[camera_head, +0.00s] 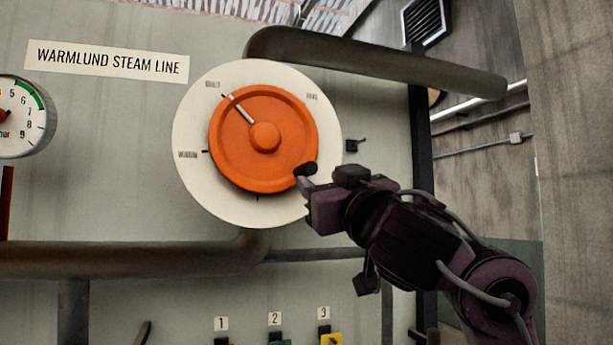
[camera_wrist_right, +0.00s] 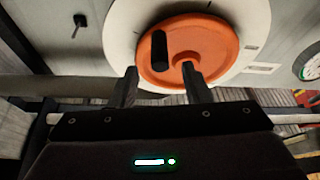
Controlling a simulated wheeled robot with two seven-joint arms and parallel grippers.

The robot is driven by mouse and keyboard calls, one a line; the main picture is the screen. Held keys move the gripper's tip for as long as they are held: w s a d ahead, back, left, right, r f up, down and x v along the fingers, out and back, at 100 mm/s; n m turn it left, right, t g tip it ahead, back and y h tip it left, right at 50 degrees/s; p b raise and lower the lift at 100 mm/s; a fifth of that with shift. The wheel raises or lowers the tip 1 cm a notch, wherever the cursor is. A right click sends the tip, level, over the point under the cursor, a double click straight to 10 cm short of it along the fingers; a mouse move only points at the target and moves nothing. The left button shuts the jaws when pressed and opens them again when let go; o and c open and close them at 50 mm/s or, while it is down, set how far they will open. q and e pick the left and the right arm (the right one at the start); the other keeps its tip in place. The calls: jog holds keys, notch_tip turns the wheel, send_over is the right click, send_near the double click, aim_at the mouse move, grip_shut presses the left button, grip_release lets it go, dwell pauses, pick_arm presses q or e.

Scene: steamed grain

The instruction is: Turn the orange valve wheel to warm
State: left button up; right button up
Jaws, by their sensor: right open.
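The orange valve wheel (camera_head: 265,170) sits on a round white dial plate (camera_head: 195,185) on the grey panel. A pale pointer line (camera_head: 241,109) on the wheel points to the upper left, close to the upper-left label. Dial labels are small and hard to read. A dark handle (camera_wrist_right: 160,50) stands out from the wheel (camera_wrist_right: 210,35) in the right wrist view. My right gripper (camera_head: 304,178) is at the wheel's lower-right rim. It is open, and its fingers (camera_wrist_right: 163,88) lie either side of the handle in the picture; contact cannot be told. My left gripper is out of view.
A thick dark pipe (camera_head: 370,65) runs above and right of the dial. Another pipe (camera_head: 130,258) runs below it. A gauge (camera_head: 22,120) is at the left, under a "WARMLUND STEAM LINE" sign (camera_head: 107,61). Numbered tags (camera_head: 274,318) sit along the bottom.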

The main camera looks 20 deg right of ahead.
aim_at(306, 171)
jog(key=p+x, duration=0.3)
jog(key=x, duration=0.3)
jog(key=shift+w+d+r, duration=0.1)
jog(key=shift+w+r, duration=0.1)
jog(key=shift+w, duration=0.7)
grip_shut()
